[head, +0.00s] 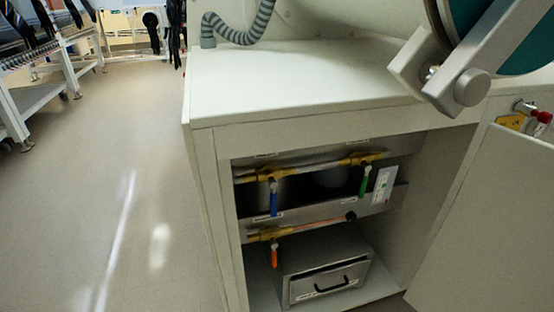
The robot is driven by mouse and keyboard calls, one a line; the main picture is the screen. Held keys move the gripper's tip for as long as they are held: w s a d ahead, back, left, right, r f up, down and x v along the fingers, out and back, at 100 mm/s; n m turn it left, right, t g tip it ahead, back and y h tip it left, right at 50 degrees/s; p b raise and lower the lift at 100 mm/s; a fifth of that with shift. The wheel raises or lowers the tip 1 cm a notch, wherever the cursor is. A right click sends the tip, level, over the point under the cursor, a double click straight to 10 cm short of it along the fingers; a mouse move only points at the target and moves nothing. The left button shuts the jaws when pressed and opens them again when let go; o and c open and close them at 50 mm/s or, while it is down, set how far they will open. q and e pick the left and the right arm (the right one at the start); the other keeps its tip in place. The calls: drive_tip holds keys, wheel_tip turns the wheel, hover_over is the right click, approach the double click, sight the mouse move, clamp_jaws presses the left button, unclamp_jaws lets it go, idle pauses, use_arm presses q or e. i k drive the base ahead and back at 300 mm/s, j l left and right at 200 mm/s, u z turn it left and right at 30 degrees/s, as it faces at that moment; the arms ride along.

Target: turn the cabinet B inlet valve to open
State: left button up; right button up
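An open cabinet under a white bench (290,85) holds brass pipework. On the upper pipe (315,168), a valve with a blue lever (273,198) is at the left and one with a green lever (364,181) at the right. On the lower pipe (300,229), a valve with an orange-red lever (274,255) is at the left. All three levers hang down, across their pipes. Small labels are too small to read, so I cannot tell which valve is the cabinet B inlet. Neither gripper is in view.
The cabinet door (490,225) stands open at the right. A teal round door with a metal clamp (465,87) overhangs the upper right. The floor (110,190) at the left is clear.

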sight(272, 184)
drive_tip(key=l+u, duration=0.35)
drive_tip(key=i+l+u, duration=0.1)
drive_tip(key=u, duration=0.25)
drive_tip(key=l+u, duration=0.35)
